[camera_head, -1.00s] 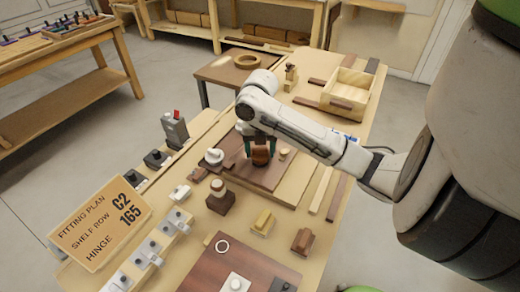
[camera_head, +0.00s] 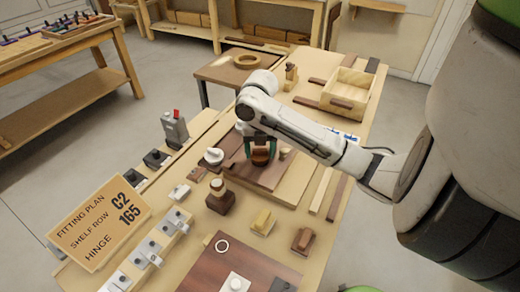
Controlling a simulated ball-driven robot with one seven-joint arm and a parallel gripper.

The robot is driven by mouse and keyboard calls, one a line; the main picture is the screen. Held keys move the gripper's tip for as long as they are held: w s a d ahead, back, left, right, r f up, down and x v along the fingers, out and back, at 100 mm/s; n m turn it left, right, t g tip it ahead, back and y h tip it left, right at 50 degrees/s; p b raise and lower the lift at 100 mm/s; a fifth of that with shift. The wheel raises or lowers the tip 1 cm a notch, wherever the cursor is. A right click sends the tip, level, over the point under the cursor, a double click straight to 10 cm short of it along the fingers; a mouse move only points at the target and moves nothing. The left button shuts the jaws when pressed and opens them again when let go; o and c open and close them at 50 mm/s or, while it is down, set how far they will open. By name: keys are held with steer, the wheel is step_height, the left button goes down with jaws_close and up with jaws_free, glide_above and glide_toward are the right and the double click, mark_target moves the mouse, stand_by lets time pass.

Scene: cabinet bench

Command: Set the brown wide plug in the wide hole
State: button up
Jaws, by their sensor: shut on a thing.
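My gripper (camera_head: 260,146) is over the dark brown board (camera_head: 255,177) in the middle of the bench. It is shut on the brown wide plug (camera_head: 261,157), with a dark finger on each side. The plug is upright, at or just above the board. I cannot tell whether its lower end is in a hole; the wide hole itself is hidden under the plug and gripper. A small light wooden peg (camera_head: 284,154) stands on the board to the right of the plug.
A white round knob (camera_head: 214,156) stands left of the board. In front are a dark block with a light top (camera_head: 220,198), a yellow block (camera_head: 263,222) and a brown block (camera_head: 303,240). A wooden tray (camera_head: 350,84) stands at the back right. A sign (camera_head: 100,222) stands front left.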

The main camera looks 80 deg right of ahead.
steer(key=shift+f+b, duration=0.7)
steer(key=shift+f, duration=0.1)
stand_by(0.6)
steer(key=o, duration=0.9)
steer(key=shift+o, duration=0.5)
steer(key=shift+r+p, duration=2.75)
steer(key=shift+r, duration=1)
